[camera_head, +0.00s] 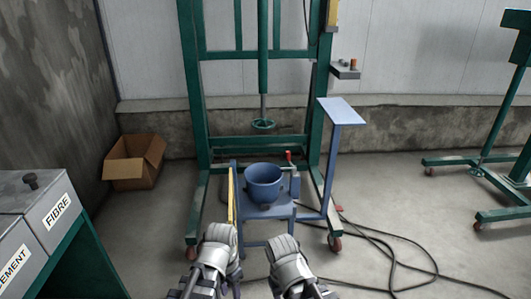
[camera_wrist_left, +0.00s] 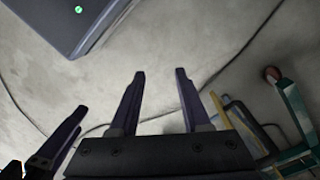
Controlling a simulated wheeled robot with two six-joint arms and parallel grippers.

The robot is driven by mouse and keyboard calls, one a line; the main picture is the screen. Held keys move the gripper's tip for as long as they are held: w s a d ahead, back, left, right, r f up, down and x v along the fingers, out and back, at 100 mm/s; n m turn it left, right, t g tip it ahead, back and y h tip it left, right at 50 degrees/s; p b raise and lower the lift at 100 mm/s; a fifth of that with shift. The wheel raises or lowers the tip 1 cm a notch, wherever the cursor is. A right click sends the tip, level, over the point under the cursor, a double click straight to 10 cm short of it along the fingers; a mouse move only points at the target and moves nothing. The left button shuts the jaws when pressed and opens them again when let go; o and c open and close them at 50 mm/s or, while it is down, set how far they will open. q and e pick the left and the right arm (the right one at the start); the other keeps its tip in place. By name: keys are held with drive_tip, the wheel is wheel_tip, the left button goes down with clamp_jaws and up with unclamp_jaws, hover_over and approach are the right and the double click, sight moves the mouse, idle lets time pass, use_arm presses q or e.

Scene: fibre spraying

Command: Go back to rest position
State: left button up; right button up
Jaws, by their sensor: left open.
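My left gripper (camera_wrist_left: 160,82) is open and empty in the left wrist view, with its two dark fingers apart above the bare floor. In the head view my two grey arms reach in at the bottom middle, side by side and apart. Their gripper ends are partly cut off by the lower edge. Dark finger-like parts at the lower left of the left wrist view appear to be my right gripper (camera_wrist_left: 45,148). Its opening is not clear. No object shows in either gripper.
A blue bucket (camera_head: 264,186) stands on a blue stand (camera_head: 272,211) inside a green wheeled frame (camera_head: 193,110), just beyond my arms. A FIBRE-labelled bin (camera_head: 52,202) is left, a cardboard box (camera_head: 134,165) behind it. A black cable (camera_head: 392,262) lies on the floor right.

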use_arm(q)
drive_tip(key=s+d+r+n+y+p, duration=0.1)
drive_tip(key=s+d+n+y, duration=0.1)
drive_tip(key=s+d+n, duration=0.15)
wheel_tip(320, 180, up, 29)
drive_tip(key=p, duration=2.9)
drive_tip(key=shift+w+d+r+t+h, duration=0.15)
drive_tip(key=shift+w+d+t+h, duration=0.05)
drive_tip(key=shift+w+t+h, duration=0.1)
